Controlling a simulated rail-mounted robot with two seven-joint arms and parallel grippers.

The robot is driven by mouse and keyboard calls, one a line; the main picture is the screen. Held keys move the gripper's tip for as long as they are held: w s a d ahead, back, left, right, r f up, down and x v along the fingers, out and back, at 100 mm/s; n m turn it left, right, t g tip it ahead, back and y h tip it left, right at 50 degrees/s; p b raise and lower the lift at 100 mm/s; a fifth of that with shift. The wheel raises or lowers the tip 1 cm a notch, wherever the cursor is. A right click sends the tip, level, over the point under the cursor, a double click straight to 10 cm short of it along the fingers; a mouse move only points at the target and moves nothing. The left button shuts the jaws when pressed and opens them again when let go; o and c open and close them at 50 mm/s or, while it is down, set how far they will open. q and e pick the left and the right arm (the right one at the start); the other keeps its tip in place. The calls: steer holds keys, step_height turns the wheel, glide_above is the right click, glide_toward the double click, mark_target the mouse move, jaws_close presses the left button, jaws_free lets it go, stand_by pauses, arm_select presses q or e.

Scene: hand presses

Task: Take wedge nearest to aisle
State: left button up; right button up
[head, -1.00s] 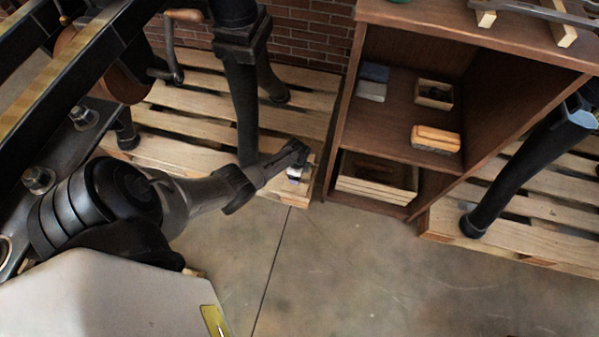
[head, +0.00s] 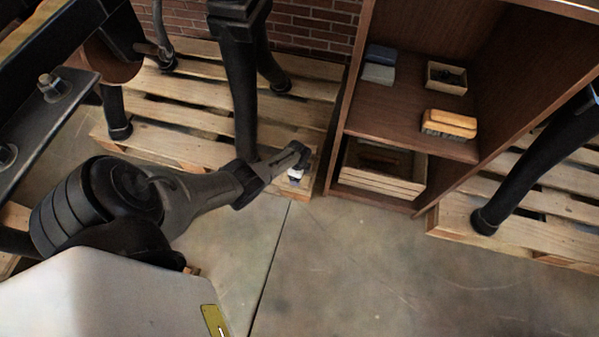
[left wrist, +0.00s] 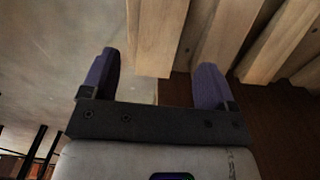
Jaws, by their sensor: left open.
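I cannot clearly make out a wedge in either view. My left gripper (head: 298,167) is at the front right corner of the left pallet (head: 180,147), beside the shelf unit. In the left wrist view its two dark purple fingers (left wrist: 152,88) are apart, with no held object clear between them. Light wooden boards (left wrist: 155,35) lie just past the fingertips. My right gripper is out of view.
A brown shelf unit (head: 352,125) stands right of the gripper, holding a brush (head: 449,124), a small box (head: 446,77), grey-blue blocks (head: 378,65) and a slatted crate (head: 382,182). Black press legs (head: 240,95) rise close behind my arm. The concrete floor (head: 350,275) in front is clear.

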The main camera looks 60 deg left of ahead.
arm_select(q)
steer(key=shift+s+f+b, duration=0.15)
steer(key=shift+f+b, duration=2.25)
steer(key=shift+f, duration=0.2)
steer(key=shift+r, duration=0.1)
steer(key=shift+c, duration=0.2)
steer(key=c, duration=0.9)
steer(key=shift+c, duration=0.4)
